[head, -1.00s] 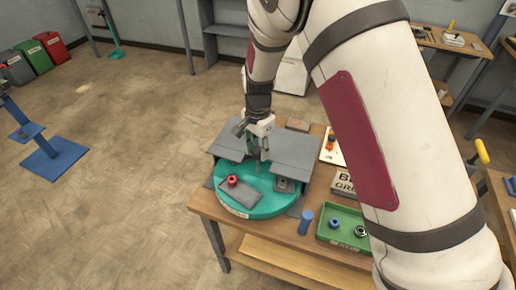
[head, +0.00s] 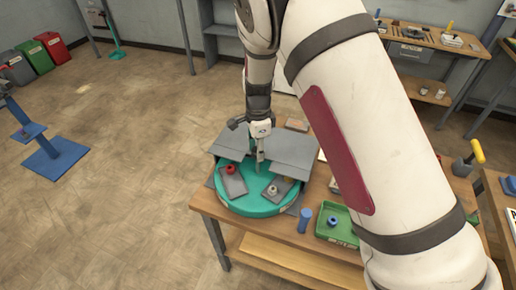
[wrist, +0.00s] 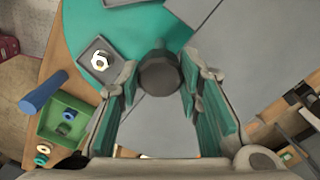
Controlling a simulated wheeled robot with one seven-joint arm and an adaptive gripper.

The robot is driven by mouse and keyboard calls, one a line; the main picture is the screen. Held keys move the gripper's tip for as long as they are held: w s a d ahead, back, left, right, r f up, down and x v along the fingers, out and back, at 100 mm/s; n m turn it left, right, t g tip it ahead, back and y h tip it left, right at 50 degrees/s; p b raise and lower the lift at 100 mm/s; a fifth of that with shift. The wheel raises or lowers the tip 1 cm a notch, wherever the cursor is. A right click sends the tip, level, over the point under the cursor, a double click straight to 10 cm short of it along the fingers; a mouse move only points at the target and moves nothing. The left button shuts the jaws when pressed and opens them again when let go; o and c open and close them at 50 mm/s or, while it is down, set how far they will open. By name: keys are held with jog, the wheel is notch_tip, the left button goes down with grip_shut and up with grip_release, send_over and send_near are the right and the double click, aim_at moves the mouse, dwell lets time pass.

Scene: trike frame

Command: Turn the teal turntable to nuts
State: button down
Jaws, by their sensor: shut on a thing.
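The round teal turntable (head: 252,200) sits on the wooden table, its rear covered by grey panels. My gripper (head: 260,166) points down near its middle and is shut on a dark round knob (wrist: 158,72), which shows between the fingers in the wrist view. A grey plate on the front left (head: 235,184) carries a red ring-like part (head: 230,169). A grey plate on the front right carries a pale metal nut (head: 272,189); the nut also shows in the wrist view (wrist: 100,61). What lies under the panels is hidden.
Grey panels (head: 284,155) stand close around my gripper. A blue cylinder (head: 305,221) and a green tray (head: 333,236) with small parts are at the right front of the table (head: 280,238). My arm hides the table's right side.

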jog(key=shift+m+p, duration=0.3)
jog(key=shift+m, duration=1.7)
jog(key=shift+a+m, duration=0.1)
jog(key=shift+m, duration=3.7)
jog(key=shift+m+p, duration=0.3)
jog(key=shift+m, duration=1.4)
jog(key=c, duration=1.2)
grip_release()
jog(key=shift+o, duration=0.2)
jog(key=shift+r, duration=0.1)
